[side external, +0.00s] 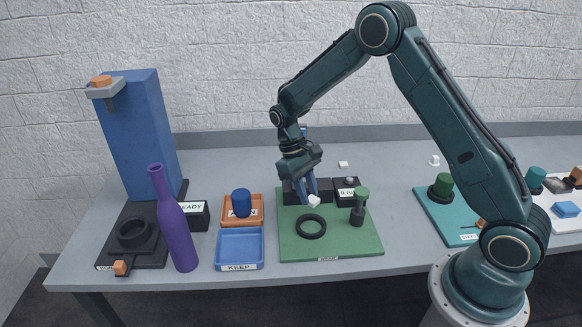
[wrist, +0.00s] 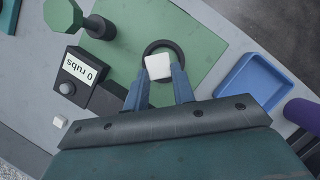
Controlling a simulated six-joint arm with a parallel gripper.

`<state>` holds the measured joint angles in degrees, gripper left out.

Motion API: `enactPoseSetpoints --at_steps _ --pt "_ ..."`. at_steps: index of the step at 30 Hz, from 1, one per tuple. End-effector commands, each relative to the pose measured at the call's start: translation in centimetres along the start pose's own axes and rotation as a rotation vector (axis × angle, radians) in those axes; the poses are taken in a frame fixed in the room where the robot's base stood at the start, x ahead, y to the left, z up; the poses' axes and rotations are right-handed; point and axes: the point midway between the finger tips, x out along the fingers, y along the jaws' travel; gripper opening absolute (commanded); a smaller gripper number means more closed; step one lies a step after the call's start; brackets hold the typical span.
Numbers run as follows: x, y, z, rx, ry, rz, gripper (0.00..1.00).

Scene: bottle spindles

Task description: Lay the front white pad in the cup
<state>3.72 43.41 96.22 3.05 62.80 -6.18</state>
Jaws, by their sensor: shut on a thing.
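My gripper (side external: 312,196) is shut on a small white pad (side external: 314,202) above the green board. In the wrist view the pad (wrist: 158,66) sits between the two blue fingertips (wrist: 158,76), with the black ring (wrist: 164,43) behind it. That ring (side external: 311,236) lies on the green board (side external: 345,246), and the pad appears apart from it. I cannot tell for sure which thing is the cup; the ring looks round and open in the middle. Two other white pieces lie farther back, one behind the board (side external: 343,164) and one to the right (side external: 435,160).
Left are a blue KEEP tray (side external: 240,264), an orange tray (side external: 258,222) holding a blue cylinder, a purple bottle (side external: 176,230) and a blue tower (side external: 142,135). A teal board (side external: 440,215) lies right.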

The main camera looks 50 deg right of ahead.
Motion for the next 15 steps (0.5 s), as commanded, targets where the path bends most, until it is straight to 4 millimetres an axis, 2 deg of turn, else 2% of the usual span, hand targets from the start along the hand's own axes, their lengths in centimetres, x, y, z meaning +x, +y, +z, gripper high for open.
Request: enactPoseSetpoints --at_steps 3,6,15 --pt "1.7 0.0 -0.6 0.000 -0.002 0.000 0.05" --pt "2.3 0.0 -0.9 0.000 -0.001 0.000 0.05" --pt "2.9 0.0 -1.2 0.000 0.000 0.000 0.05"
